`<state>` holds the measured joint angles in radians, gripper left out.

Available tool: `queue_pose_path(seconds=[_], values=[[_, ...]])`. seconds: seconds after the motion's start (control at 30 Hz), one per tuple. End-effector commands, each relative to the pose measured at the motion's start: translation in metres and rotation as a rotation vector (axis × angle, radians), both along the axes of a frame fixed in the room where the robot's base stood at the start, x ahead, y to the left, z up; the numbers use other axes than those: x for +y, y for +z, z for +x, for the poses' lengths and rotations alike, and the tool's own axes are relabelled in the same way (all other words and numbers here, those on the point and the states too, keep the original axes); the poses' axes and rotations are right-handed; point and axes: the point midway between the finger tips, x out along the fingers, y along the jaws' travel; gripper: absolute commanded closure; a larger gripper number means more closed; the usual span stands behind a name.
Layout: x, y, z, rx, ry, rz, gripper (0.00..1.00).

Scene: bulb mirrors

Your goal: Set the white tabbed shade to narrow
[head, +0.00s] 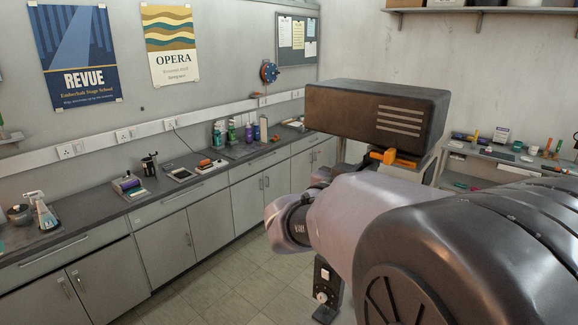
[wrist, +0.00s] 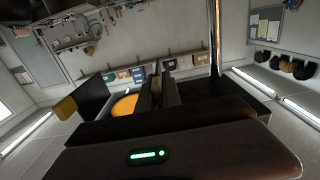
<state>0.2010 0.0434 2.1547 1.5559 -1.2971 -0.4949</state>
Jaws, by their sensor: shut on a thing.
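A dark brown vented housing (head: 378,115) stands above my arm in the head view, with an orange part (head: 395,157) under its near side. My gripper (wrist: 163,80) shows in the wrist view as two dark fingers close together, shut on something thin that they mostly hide. A dark panel (wrist: 92,97) lies left of the fingers with a yellow tab (wrist: 65,108) at its outer edge. Another dark panel (wrist: 243,92) lies to the right. An orange round part (wrist: 123,107) sits left of the fingers. No white tab can be made out. In the head view my gripper is hidden.
A long grey counter (head: 95,228) runs along the left wall with bottles and small devices on it. A side table (head: 500,153) with several small items stands at the right. A shelf (head: 480,10) hangs above it.

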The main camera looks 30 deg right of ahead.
Motion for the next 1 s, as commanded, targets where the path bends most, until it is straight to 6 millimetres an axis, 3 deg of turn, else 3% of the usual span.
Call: queue_pose_path(seconds=[1.0], values=[[-0.007,0.007,-0.017,0.486,0.0,-0.201,1.0]])
